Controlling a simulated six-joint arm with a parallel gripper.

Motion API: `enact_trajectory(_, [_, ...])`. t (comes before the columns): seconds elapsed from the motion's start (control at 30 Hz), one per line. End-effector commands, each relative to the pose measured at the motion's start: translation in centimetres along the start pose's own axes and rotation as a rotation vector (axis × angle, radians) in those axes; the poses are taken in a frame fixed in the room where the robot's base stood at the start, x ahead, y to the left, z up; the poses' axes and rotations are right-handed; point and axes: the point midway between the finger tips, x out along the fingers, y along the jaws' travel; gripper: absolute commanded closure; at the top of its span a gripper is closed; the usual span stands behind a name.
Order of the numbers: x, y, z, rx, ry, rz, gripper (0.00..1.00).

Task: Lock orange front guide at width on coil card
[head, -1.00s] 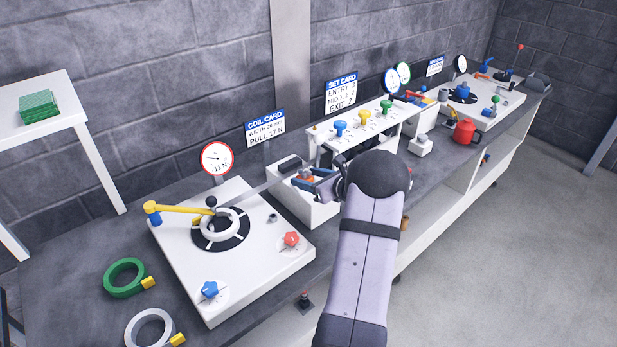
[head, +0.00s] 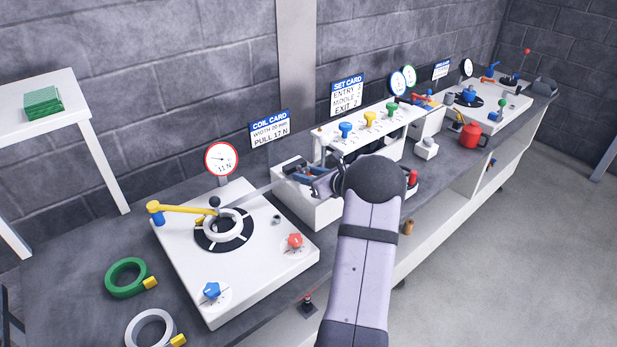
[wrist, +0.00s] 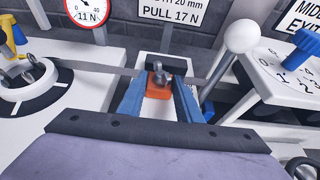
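The orange front guide (wrist: 158,94) shows in the wrist view between my blue fingers, with a grey lever or knob (wrist: 160,76) on top of it. My gripper (wrist: 161,80) is open, one finger on each side of the guide with small gaps visible. In the head view my gripper (head: 304,173) is over the white guide box (head: 312,211), and its fingers largely hide the guide. The coil card (head: 270,130) reads width 20 mm, pull 17 N. A metal strip (head: 256,190) runs from the coil towards the box.
Left of the box stands the white reel plate (head: 190,285) with a yellow arm (head: 180,208) and a gauge (head: 221,159) marked 11 N. Right of it is the roller stand (head: 321,148) with coloured knobs. A white ball handle (wrist: 242,36) rises close to my right finger.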

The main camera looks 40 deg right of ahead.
Motion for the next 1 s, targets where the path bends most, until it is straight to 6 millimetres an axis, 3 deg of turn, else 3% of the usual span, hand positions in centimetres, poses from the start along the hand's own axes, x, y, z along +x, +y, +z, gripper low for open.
enact_trajectory(0.03, [0.0, 0.0, -0.1, 0.001, 0.001, 0.000, 0.57])
enact_trajectory(0.07, [0.0, 0.0, -0.1, 0.001, 0.001, 0.000, 0.50])
enact_trajectory(0.47, [-0.4, -0.1, 0.0, 0.000, -0.001, -0.001, 0.50])
enact_trajectory(1.0, [-6.6, -0.1, -0.1, 0.000, 0.000, -0.002, 0.50])
